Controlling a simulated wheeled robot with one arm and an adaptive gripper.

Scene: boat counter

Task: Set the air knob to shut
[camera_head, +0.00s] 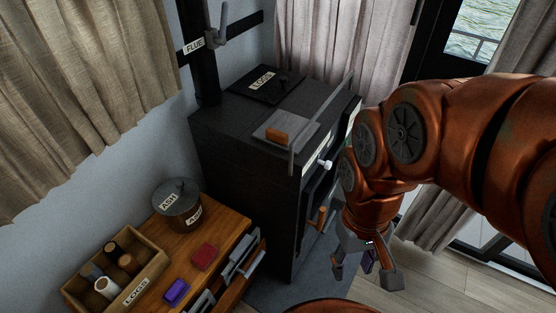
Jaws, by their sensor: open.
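The black stove (240,145) stands in the middle of the view, with its front turned toward the right. A small pale knob (325,164) sticks out of the upper front, beside white label strips too oblique to read. It looks like the air knob, but its setting cannot be told. Below it is an orange-brown handle (320,216) on the front. My gripper (366,273) hangs fingers down, right of and below the knob, apart from it. Its grey fingers are spread and empty. My arm hides part of the stove's right front.
A rail (322,122) runs along the stove's top front edge. A wooden cabinet (222,219) at lower left has pulled-out drawers (238,262), an ash tin (178,206) and a logs crate (118,276). Floor (440,285) is open at right.

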